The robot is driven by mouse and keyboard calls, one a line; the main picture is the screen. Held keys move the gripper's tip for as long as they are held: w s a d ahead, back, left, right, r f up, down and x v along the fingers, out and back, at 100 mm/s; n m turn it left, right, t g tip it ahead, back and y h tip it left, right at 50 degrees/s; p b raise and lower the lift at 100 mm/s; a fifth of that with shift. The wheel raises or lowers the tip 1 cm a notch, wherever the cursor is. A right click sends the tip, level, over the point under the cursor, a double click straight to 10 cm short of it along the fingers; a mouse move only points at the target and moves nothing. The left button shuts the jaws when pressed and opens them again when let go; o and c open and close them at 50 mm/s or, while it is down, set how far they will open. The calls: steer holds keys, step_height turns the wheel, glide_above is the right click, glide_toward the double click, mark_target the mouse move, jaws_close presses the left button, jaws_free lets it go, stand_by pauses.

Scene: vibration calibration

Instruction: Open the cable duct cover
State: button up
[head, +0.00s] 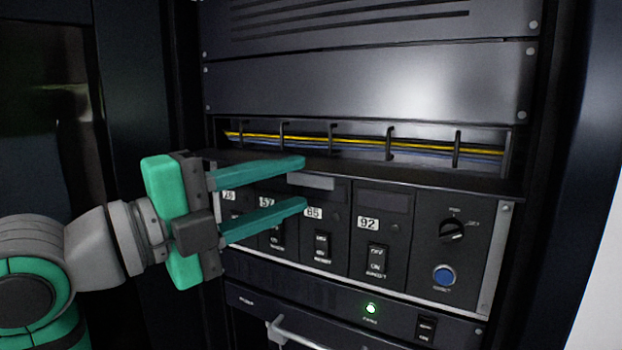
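The cable duct (489,140) runs across the rack, and yellow and blue cables show behind its dark hooks. A dark flat panel, seemingly the duct cover (430,176), lies folded down and roughly level along the duct's lower edge, leaving the duct front open. A light grey tab (318,183) shows just under the panel's front edge. My gripper (304,183) comes in from the left with its green fingers apart, one above the other. In the picture the tab lies between and just beyond the fingertips. I see no contact, though depth is hard to judge.
Below is a module row with numbered labels such as 92 (368,223), switches, a rotary knob (452,230) and a blue button (444,275). A green lamp (371,308) glows lower down. A grey handle (300,334) sticks out at the bottom. Blank panels (370,80) lie above.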

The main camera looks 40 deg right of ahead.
mark_target(308, 181)
steer(key=shift+d+r, duration=0.2)
steer(key=shift+d, duration=2.05)
steer(key=shift+f, duration=0.1)
jaws_close()
